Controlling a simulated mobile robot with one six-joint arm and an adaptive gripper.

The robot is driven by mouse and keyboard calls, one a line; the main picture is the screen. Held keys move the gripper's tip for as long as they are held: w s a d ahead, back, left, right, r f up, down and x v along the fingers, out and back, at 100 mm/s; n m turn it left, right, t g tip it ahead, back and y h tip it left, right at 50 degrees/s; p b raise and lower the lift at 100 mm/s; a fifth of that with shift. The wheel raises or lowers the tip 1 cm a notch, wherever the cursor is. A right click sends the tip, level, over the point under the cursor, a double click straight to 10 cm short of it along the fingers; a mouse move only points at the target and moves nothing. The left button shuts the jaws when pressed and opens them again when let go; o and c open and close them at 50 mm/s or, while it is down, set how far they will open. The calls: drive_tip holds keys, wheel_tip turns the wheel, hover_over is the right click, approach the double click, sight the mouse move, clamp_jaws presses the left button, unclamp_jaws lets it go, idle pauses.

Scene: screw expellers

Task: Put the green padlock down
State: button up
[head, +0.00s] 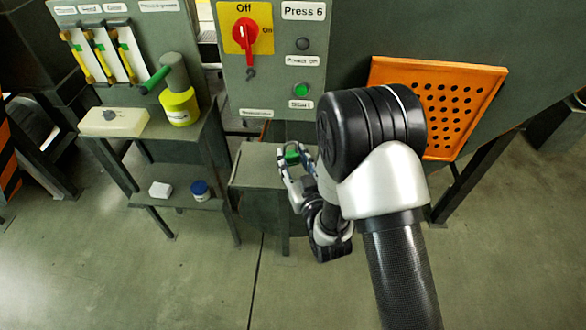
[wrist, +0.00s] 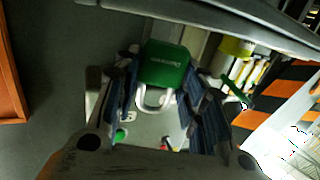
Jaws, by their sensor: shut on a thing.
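The green padlock (head: 292,154) is between the fingers of my gripper (head: 296,168) in the head view, just over the small grey table (head: 256,168) below the Press 6 panel. In the wrist view the padlock (wrist: 165,66) shows its green body and its silver shackle, which points toward the palm. My gripper (wrist: 157,90) is shut on it, with one dark finger pad on each side. Whether the padlock touches the table top cannot be told.
The panel (head: 273,75) with a red switch (head: 247,34) stands behind the table. At left, a stand (head: 190,140) bears a yellow-green can (head: 179,106) and a pale box (head: 114,121). An orange perforated guard (head: 440,90) is at right. The table's left part is clear.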

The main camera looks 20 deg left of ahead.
sight(293, 176)
drive_tip(key=shift+f+b, duration=0.35)
drive_tip(key=shift+f, duration=1.25)
drive_tip(key=shift+f, duration=0.2)
drive_tip(key=o, duration=1.1)
drive_tip(key=shift+r, duration=0.1)
drive_tip(key=shift+r, duration=0.2)
drive_tip(key=p+v, duration=0.1)
drive_tip(key=v, duration=1.1)
drive_tip(key=shift+f, duration=0.15)
